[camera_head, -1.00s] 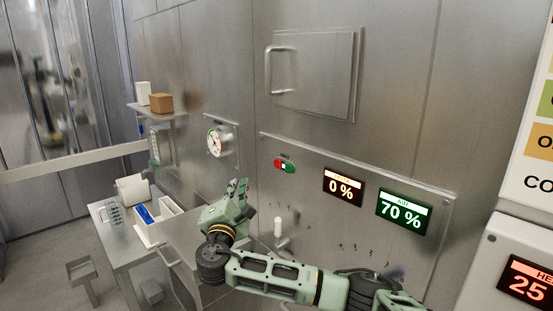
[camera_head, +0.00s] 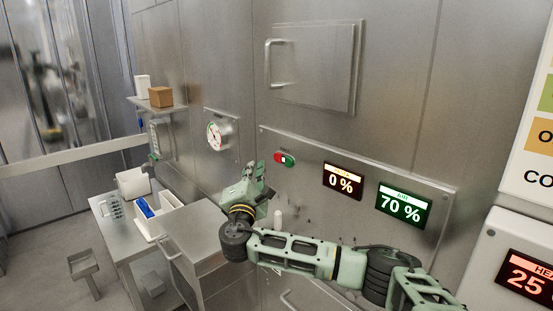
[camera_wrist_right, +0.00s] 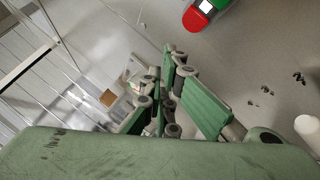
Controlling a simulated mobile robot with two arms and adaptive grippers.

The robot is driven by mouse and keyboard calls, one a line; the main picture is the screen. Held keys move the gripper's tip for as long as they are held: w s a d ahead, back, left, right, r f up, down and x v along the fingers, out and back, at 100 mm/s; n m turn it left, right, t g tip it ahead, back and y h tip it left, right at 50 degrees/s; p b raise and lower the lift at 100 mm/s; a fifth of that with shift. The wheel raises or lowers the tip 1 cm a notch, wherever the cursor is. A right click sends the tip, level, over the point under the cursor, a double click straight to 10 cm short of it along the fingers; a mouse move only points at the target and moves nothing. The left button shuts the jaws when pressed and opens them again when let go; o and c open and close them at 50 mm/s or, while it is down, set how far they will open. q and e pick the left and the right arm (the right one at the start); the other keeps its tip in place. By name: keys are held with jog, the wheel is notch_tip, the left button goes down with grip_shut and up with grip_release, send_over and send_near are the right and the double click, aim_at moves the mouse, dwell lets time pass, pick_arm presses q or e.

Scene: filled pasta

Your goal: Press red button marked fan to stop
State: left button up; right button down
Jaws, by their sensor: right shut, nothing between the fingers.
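The button unit on the steel wall panel has a red button (camera_head: 278,157) on its left and a green button (camera_head: 290,161) on its right, with a white piece between them. In the right wrist view the red button (camera_wrist_right: 195,19) shows at the top, with the green part cut by the frame's edge. My right gripper (camera_head: 256,170) is shut and empty, a little below and left of the red button, apart from it in the picture. Its green fingers (camera_wrist_right: 172,95) also show in the wrist view. My left gripper is out of view.
The panel carries a 0 % display (camera_head: 343,182) and a green 70 % display (camera_head: 404,206). A white knob (camera_head: 278,219) sticks out below the buttons. A gauge (camera_head: 217,134) is to the left. A hatch with a handle (camera_head: 270,66) is above. A steel table (camera_head: 115,237) stands at lower left.

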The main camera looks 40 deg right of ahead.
aim_at(277, 157)
jog(key=shift+w+d+b, duration=0.15)
jog(key=shift+d+b, duration=0.2)
jog(key=shift+d, duration=1.2)
jog(key=shift+d, duration=0.45)
jog(key=shift+d+b, duration=0.35)
jog(key=shift+d, duration=0.05)
dwell(0.9)
jog(key=shift+a, duration=0.85)
jog(key=shift+a, duration=0.1)
